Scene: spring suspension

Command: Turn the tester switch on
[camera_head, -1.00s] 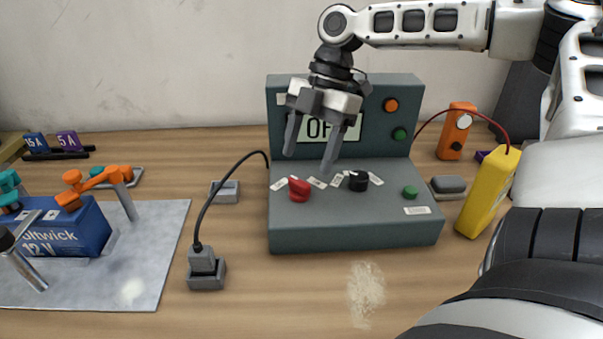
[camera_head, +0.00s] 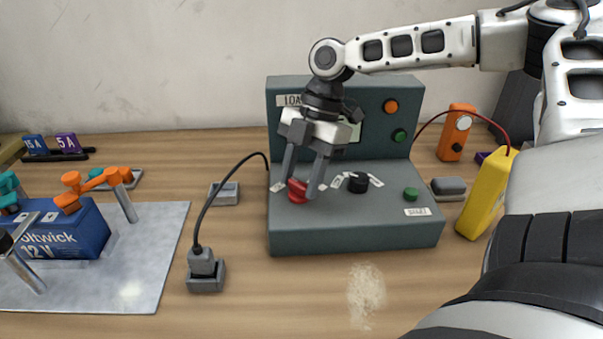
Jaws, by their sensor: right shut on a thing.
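The tester (camera_head: 350,232) is a grey-green box with an upright back panel, standing in the middle of the table. A red knob (camera_head: 297,191) sits on the left of its sloped top, with white labels beside it. A black knob (camera_head: 358,182) and a green button (camera_head: 411,194) are to its right. My right gripper (camera_head: 298,193) points down with its fingers on either side of the red knob, shut on it. The wrist hides most of the display on the back panel. My left gripper is not in view.
A black cable runs from the tester to a grey plug in a block (camera_head: 205,280). A blue battery (camera_head: 65,231) with orange clamps stands on a grey mat (camera_head: 150,265) at left.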

